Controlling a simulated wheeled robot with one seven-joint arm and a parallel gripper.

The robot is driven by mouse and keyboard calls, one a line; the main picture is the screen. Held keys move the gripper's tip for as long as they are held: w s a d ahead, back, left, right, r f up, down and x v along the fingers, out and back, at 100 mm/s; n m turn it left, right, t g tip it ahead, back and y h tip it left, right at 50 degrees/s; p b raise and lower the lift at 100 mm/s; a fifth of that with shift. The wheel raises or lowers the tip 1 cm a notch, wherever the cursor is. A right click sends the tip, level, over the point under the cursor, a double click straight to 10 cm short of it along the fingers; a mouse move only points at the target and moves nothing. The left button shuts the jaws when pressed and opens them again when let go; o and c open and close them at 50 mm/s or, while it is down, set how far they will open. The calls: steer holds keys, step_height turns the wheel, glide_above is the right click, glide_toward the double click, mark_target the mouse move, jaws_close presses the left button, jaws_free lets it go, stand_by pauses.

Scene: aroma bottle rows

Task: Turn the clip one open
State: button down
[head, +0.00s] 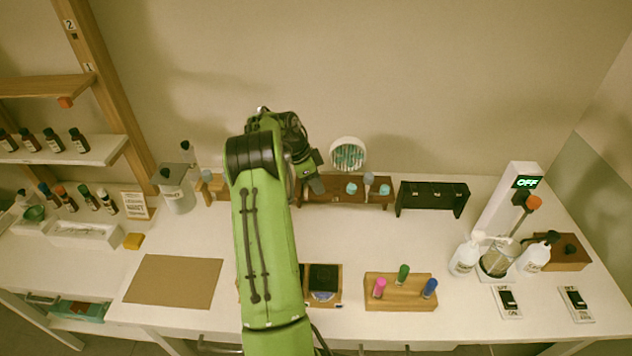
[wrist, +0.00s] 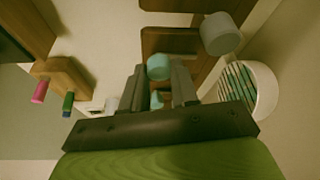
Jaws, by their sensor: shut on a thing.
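My gripper (head: 314,184) is at the left part of a brown wooden stand (head: 335,200) near the back wall. In the wrist view my gripper (wrist: 159,72) has its two dark fingers on either side of a small teal knob (wrist: 158,67), and it is shut on it. A second teal piece (wrist: 157,98) shows lower between the fingers, partly hidden. I see no label marking clip one, so I cannot tell which part it is. Two more teal pieces (head: 351,188) (head: 384,189) and a grey-topped piece (head: 368,178) sit on the stand. My arm hides what lies behind it.
A round white holder with teal strips (head: 348,154) is at the wall behind the stand. A black rack (head: 432,197) stands to its right. A wooden block with coloured stoppers (head: 398,292) and a black-topped box (head: 324,283) are in front. The table between is clear.

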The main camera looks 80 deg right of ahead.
steer(key=c, duration=0.9)
jaws_free()
steer(key=shift+o, duration=0.2)
steer(key=p+v, duration=0.2)
steer(key=v, duration=1.3)
steer(key=shift+r, duration=0.35)
steer(key=shift+w, duration=0.15)
